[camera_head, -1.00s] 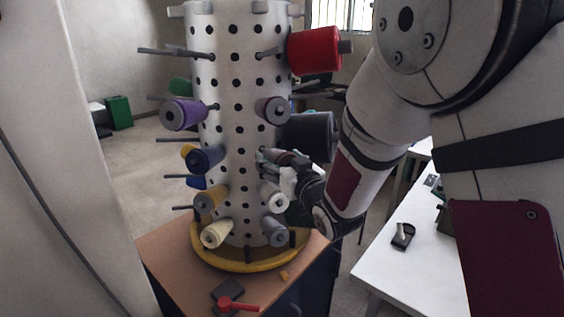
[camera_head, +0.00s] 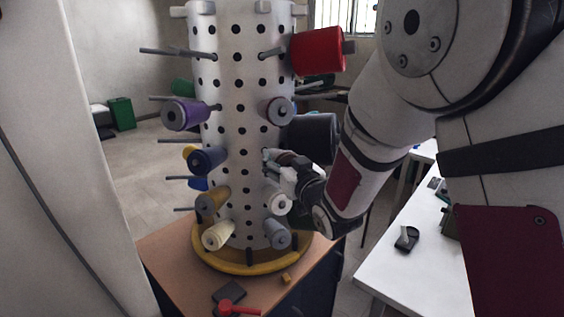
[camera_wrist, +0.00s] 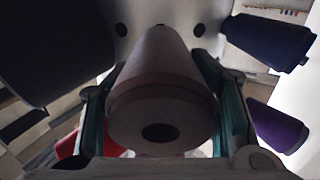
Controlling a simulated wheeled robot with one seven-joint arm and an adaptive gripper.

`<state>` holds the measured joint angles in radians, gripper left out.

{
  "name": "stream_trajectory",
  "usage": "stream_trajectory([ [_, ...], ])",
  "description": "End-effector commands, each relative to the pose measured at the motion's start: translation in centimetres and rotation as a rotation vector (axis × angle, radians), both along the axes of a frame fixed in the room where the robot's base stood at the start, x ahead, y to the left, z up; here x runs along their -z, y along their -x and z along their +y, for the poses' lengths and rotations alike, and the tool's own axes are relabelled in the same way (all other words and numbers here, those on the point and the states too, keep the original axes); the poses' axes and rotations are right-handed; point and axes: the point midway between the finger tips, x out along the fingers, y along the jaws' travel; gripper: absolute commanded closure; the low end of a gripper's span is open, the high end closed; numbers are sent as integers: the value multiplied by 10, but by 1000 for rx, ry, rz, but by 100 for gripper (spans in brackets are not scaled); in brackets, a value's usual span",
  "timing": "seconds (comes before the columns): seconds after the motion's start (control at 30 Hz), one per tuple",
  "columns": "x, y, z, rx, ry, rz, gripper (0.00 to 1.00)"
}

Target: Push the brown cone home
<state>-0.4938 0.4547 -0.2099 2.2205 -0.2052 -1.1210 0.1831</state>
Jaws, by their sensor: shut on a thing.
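The brown cone (camera_wrist: 160,95) sits between the two fingers of my gripper in the wrist view. Its wide end with a dark hole faces the wrist camera, and its narrow end points at the white perforated column (camera_wrist: 150,12). The fingers (camera_wrist: 163,120) are shut on its sides. In the head view my gripper (camera_head: 272,160) is at the column's right front, level with the blue cone; the brown cone is mostly hidden there. The peg inside it is hidden, so I cannot tell how deep it sits.
The column stands in a yellow ring (camera_head: 250,268) on a brown table (camera_head: 180,265).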

Motion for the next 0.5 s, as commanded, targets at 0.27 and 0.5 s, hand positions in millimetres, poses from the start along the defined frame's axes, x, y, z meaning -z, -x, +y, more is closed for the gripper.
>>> stream_trajectory([
  [0.27, 2, -9, 5, -2, -1, -2, 77],
  [0.5, 4, -17, 10, -2, 0, 0, 77],
])
